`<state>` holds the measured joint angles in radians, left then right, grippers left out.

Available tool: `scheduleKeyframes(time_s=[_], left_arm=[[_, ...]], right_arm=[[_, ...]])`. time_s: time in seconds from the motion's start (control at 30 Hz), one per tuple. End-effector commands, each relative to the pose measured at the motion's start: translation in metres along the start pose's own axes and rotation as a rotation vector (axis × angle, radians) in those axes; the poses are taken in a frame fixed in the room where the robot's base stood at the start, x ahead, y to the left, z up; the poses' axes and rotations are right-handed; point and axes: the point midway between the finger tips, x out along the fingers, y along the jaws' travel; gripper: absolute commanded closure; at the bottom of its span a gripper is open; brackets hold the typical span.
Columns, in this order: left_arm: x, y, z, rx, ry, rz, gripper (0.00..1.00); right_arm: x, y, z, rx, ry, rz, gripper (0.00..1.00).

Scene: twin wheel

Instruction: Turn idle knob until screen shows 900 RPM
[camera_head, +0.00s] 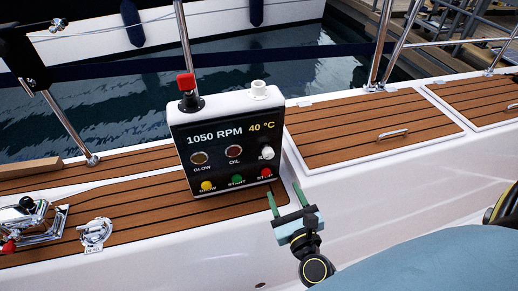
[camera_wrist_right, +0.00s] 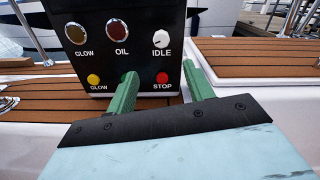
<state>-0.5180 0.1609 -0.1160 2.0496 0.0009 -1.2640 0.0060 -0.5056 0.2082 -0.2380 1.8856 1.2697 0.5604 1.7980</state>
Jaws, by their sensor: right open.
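The black control panel (camera_head: 222,152) stands upright on the teak deck. Its screen (camera_head: 214,136) reads 1050 RPM and 40 °C. The white idle knob (camera_head: 267,153) is at the panel's right side, above the red stop button (camera_head: 265,173). The idle knob also shows in the right wrist view (camera_wrist_right: 161,39), with its label below it. My right gripper (camera_head: 285,197) is open and empty, below and in front of the panel's lower right corner, apart from the knob. In the right wrist view its green fingers (camera_wrist_right: 160,80) partly hide the start button area. My left gripper is not in view.
The panel also has glow and oil lamps, a yellow glow button (camera_head: 207,186) and a green start button (camera_head: 237,181). A red-topped lever (camera_head: 187,88) and a white cap (camera_head: 258,89) stand on top. Metal deck fittings (camera_head: 95,234) are at left. Hatches lie right.

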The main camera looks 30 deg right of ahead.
Motion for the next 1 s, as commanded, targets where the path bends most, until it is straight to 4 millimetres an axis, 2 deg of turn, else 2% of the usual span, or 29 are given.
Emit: scheduleKeyframes(time_s=[0.17,0.5,0.7,0.83,1.0], left_arm=[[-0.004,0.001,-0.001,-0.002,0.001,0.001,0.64],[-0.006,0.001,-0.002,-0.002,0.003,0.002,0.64],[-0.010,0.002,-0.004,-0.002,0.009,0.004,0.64],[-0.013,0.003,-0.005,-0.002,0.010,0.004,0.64],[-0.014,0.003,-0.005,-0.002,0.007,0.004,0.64]], right_arm=[[0.013,-0.003,0.004,0.053,-0.004,-0.016,0.48],[0.082,-0.003,0.005,0.047,-0.006,-0.013,0.48],[0.116,-0.004,0.004,0.045,-0.004,-0.012,0.48],[0.128,-0.004,0.003,0.045,-0.003,-0.012,0.48],[0.133,-0.004,0.003,0.045,-0.002,-0.012,0.48]])
